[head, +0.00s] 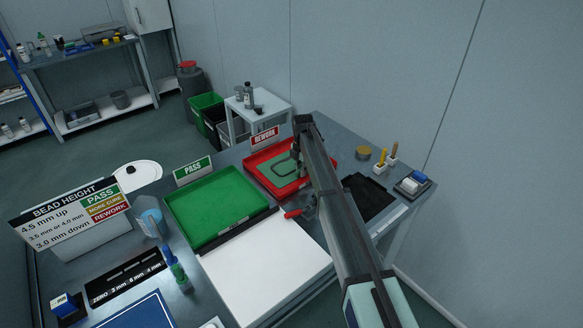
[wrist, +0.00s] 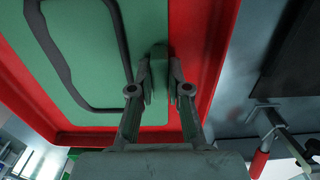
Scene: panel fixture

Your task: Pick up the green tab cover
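The green tab cover (head: 279,170) is a flat green plate with a dark rounded bead loop, in the red REWORK tray (head: 262,157). In the wrist view the cover (wrist: 100,60) fills the upper left, and its narrow upright tab (wrist: 158,62) stands at its right edge. My gripper (wrist: 159,80) has one finger on each side of the tab, and both pads appear to press on it. In the head view my gripper (head: 297,170) is over the cover, and my arm hides part of the tray. I cannot tell whether the cover is lifted off the tray floor.
The green PASS tray (head: 213,205) stands left of the red tray. A red-handled clamp (head: 300,212) is near the red tray's front, and also shows in the wrist view (wrist: 262,155). A black mat (head: 370,198) lies right; a white sheet (head: 265,265) lies in front.

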